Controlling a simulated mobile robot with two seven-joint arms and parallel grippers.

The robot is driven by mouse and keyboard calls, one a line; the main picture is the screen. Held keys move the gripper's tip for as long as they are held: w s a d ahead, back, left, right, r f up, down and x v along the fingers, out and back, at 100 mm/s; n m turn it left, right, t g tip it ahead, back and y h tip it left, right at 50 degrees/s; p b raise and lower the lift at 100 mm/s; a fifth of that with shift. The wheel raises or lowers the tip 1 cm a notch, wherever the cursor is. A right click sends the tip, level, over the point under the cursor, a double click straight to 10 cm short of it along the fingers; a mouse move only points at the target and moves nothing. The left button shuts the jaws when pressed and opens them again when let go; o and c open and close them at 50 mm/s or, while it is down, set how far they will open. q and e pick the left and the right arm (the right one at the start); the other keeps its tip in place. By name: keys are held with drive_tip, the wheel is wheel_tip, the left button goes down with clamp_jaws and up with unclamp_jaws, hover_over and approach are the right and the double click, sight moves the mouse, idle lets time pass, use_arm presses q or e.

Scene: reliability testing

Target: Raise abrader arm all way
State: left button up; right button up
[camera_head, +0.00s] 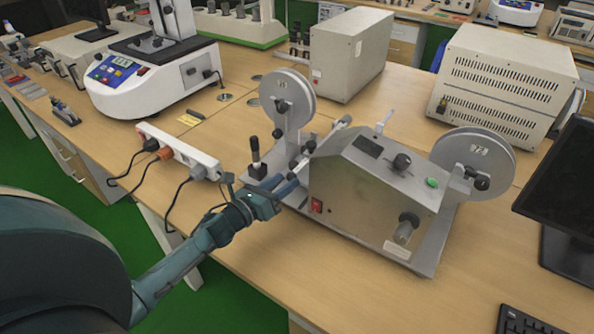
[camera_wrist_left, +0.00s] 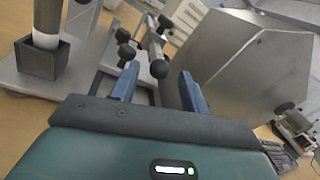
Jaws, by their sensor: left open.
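The abrader (camera_head: 350,185) is a grey metal machine with a boxy housing and two tape reels, standing on the wooden bench. My left gripper (camera_head: 283,183) is at the left side of the housing, low over the machine's base. In the left wrist view its two blue fingers (camera_wrist_left: 158,85) are open and apart. A metal arm with black ball knobs (camera_wrist_left: 154,45) lies ahead of them, and its nearest black knob (camera_wrist_left: 159,69) appears between the fingertips. I cannot tell whether they touch it. The arm is mostly hidden in the head view. My right gripper is not in view.
A white power strip (camera_head: 178,150) with plugged cables lies left of the abrader. A black-knobbed post (camera_head: 256,158) stands close by my left gripper. A monitor (camera_head: 560,200) is at the right; two metal boxes (camera_head: 350,50) (camera_head: 505,85) stand behind.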

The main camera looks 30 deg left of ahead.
sight(295, 174)
use_arm(q)
drive_tip(key=shift+x, duration=2.7)
drive_tip(key=shift+c, duration=0.4)
clamp_jaws()
